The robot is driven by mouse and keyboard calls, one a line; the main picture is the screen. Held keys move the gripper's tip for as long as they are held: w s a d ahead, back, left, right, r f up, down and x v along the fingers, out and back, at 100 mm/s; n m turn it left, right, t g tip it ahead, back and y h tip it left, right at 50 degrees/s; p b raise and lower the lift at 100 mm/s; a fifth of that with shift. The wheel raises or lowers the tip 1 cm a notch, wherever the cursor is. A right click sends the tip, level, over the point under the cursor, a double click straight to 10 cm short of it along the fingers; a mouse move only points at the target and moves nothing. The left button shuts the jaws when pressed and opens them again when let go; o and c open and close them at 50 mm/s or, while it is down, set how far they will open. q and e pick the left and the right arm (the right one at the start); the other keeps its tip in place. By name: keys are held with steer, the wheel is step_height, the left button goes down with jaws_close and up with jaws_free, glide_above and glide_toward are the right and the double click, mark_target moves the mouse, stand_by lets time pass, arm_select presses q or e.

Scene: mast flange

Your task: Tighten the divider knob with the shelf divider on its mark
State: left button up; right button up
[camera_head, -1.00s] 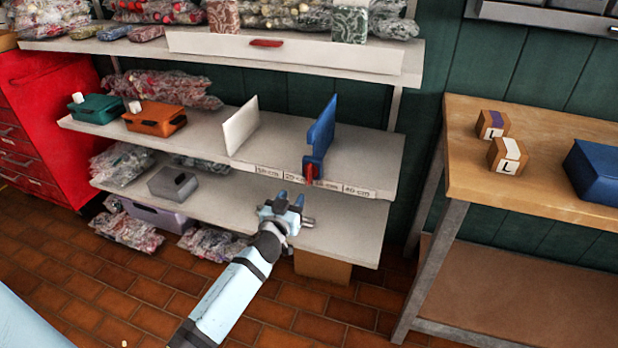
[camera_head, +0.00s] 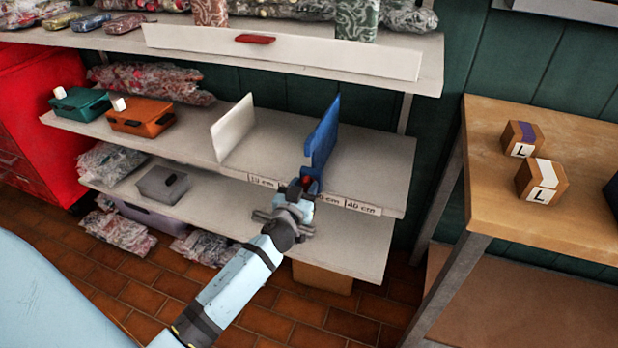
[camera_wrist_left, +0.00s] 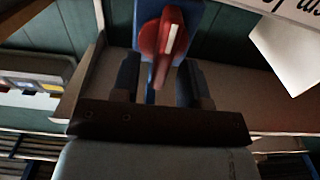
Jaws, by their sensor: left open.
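The blue shelf divider (camera_head: 323,135) stands upright on the middle shelf, at the front-edge marks. The red divider knob (camera_head: 307,181) is at its front lower end, partly hidden by my left gripper (camera_head: 303,190). In the left wrist view the knob (camera_wrist_left: 164,38) shows a white stripe, with the blue divider (camera_wrist_left: 198,14) behind it. My left gripper (camera_wrist_left: 160,72) is open, its fingers either side of the knob's line; I cannot tell whether they touch it. My right gripper is out of view.
A white divider (camera_head: 233,129) stands left of the blue one. Teal (camera_head: 80,103) and orange (camera_head: 141,117) boxes sit farther left. The upper shelf's white front panel (camera_head: 290,52) overhangs. A wooden table (camera_head: 495,190) with two lettered blocks stands right.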

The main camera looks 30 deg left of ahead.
arm_select(q)
steer(key=shift+w, duration=0.25)
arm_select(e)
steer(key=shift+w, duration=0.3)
arm_select(q)
jaws_close()
steer(key=m, duration=0.3)
steer(key=shift+d+m, duration=0.25)
steer(key=shift+m, duration=0.15)
steer(key=shift+w+d+f+m+p, duration=0.1)
steer(key=shift+d+f+m, duration=0.15)
steer(key=shift+m, duration=2)
steer(key=shift+w+d+f+m+p, duration=0.1)
steer(key=shift+f+m+p, duration=0.1)
steer(key=shift+m, duration=2)
steer(key=shift+w+d+f+m+p, duration=0.1)
steer(key=shift+d+f+m, duration=0.15)
steer(key=shift+m, duration=2)
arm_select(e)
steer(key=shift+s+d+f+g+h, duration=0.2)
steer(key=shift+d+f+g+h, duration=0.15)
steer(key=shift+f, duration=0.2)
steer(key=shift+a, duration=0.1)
